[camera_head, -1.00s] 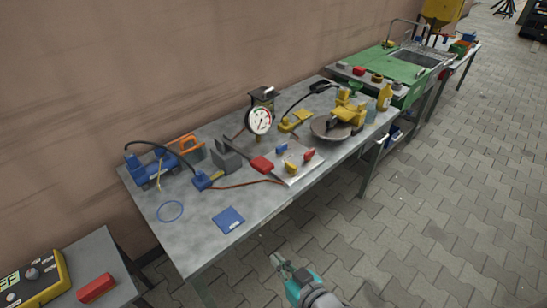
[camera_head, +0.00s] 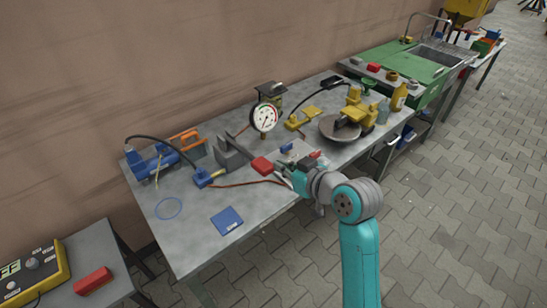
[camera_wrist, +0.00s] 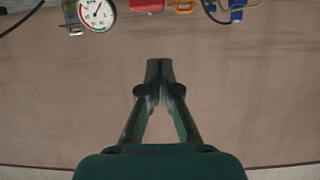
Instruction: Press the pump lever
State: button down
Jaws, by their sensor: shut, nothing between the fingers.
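The pump lever is a dark bar with a red grip (camera_head: 262,165), running from a grey pump block (camera_head: 230,152) on the metal workbench (camera_head: 190,228). The red grip also seems to show, cut off, at the top edge of the wrist view (camera_wrist: 147,4). My gripper (camera_head: 281,171) is just right of the red grip in the head view; I cannot tell whether it touches. In the wrist view my gripper's fingers (camera_wrist: 160,66) are together with nothing between them. My wrist and forearm hide part of the light plate beside the lever.
A dial gauge (camera_head: 265,117) stands behind the lever. A blue tool (camera_head: 155,158) with a black hose and an orange clamp (camera_head: 186,139) lie left. A round plate (camera_head: 340,130) and yellow parts stand right. A blue pad (camera_head: 227,220) lies in front; bench around it is clear.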

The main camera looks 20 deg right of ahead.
jog(key=shift+w+d+r, duration=0.25)
jog(key=shift+d+r, duration=0.05)
jog(key=shift+r, duration=0.2)
jog(key=shift+w+d+r, duration=0.25)
jog(key=shift+d+r, duration=0.05)
jog(key=shift+r, duration=0.15)
send_over(265, 165)
notch_tip(265, 165, down, 4)
jog(key=shift+w+a+r, duration=0.1)
jog(key=shift+a+r, duration=0.05)
notch_tip(265, 165, down, 3)
jog(key=shift+f, duration=0.55)
jog(key=shift+s, duration=0.2)
